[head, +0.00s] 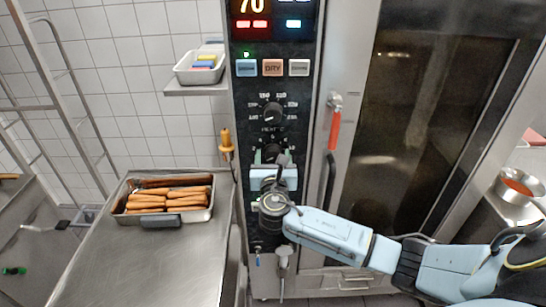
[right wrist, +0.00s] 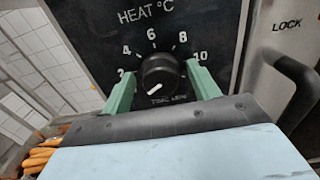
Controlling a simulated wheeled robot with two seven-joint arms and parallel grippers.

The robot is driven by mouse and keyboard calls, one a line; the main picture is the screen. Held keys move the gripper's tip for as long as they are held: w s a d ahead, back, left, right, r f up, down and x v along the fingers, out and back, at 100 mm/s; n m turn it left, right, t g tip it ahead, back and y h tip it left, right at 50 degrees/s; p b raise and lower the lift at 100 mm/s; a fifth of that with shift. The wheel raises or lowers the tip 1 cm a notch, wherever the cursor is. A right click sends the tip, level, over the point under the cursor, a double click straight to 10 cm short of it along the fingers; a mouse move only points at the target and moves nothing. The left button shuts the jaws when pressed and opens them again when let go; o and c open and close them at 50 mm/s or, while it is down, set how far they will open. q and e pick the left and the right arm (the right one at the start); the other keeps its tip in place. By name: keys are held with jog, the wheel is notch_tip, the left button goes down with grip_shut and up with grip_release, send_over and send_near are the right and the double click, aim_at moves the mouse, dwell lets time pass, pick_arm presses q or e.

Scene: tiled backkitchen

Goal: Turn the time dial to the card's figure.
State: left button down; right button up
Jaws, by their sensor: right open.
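The time dial (right wrist: 160,76) is a round black knob on the black oven panel, with figures up to 10 around it. Its white mark points to the lower left, below the lowest figure on the left. My right gripper (right wrist: 163,84) is open, with one green finger on each side of the knob; I cannot tell whether they touch it. In the head view the time dial (head: 271,153) is partly hidden behind my right gripper (head: 272,163). I cannot make out a card with a figure. My left gripper is not in view.
The heat dial (head: 272,112) sits above the time dial, below a row of buttons (head: 272,68). A red-handled latch (head: 334,128) is on the oven door to the right. A tray of sausages (head: 160,221) stands on the steel counter (head: 95,262) at left.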

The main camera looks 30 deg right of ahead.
jog(key=shift+c, duration=0.3)
jog(key=shift+r, duration=0.1)
jog(key=c, duration=0.9)
jog(key=shift+m, duration=0.5)
jog(key=m+b, duration=0.2)
jog(key=m, duration=0.2)
jog(key=shift+s+d+m, duration=0.1)
jog(key=shift+m, duration=0.3)
jog(key=m+b, duration=0.3)
jog(key=m, duration=0.3)
jog(key=shift+d, duration=0.1)
jog(key=m+b, duration=0.3)
jog(key=m, duration=0.3)
jog(key=shift+s+m+b, duration=0.1)
jog(key=shift+m+b, duration=0.25)
jog(key=shift+m, duration=0.05)
jog(key=m+b, duration=0.2)
jog(key=m, duration=0.3)
jog(key=shift+m+b, duration=0.3)
